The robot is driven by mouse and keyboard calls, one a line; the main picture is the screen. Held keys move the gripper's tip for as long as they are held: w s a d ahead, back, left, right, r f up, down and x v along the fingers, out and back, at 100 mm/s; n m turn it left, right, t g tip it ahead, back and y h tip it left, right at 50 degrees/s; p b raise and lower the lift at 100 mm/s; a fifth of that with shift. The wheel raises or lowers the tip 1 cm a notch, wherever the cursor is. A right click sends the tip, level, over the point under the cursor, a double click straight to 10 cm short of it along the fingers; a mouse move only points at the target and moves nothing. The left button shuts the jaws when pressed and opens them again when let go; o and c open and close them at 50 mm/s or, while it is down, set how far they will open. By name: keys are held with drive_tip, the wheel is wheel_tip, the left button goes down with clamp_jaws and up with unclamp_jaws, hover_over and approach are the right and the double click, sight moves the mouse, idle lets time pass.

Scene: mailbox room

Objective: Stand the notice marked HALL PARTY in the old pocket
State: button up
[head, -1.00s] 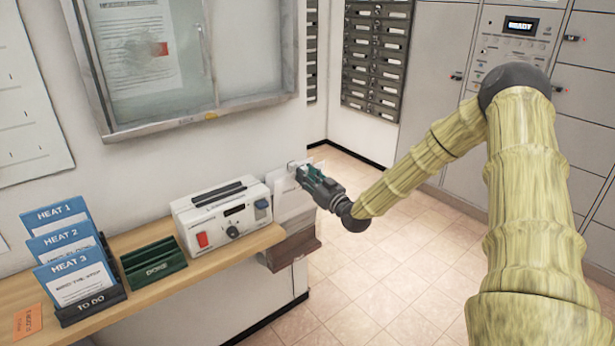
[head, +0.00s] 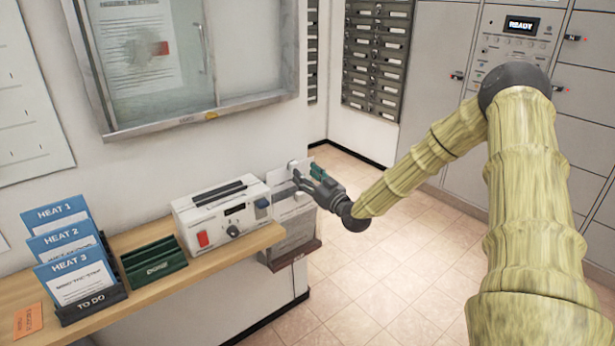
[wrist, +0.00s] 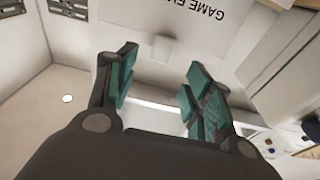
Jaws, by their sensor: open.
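My gripper (head: 308,176) is open at the far end of the wooden shelf. In the wrist view its two teal-padded fingers (wrist: 155,90) stand apart, with a pale surface between them. Below the gripper in the head view, a pale sheet (head: 292,228) stands upright in a dark brown pocket (head: 290,259) on the wall's end. Its print is too small to read, so I cannot tell whether it is the HALL PARTY notice. A white sheet reading "GAME EV…" (wrist: 195,12) shows upside down in the wrist view, beyond the fingers.
A white device (head: 225,213) stands on the shelf (head: 195,270), close beside the pocket. Left of it are a green DONE tray (head: 153,266) and blue HEAT cards (head: 68,258) in a black TO DO holder. A glazed noticeboard hangs above. The floor at right is clear.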

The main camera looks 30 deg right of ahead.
drive_tip(key=shift+s, duration=0.1)
drive_tip(key=s+f, duration=0.2)
drive_tip(key=s, duration=0.9)
drive_tip(key=shift+s+d, duration=0.35)
drive_tip(key=shift+d, duration=0.1)
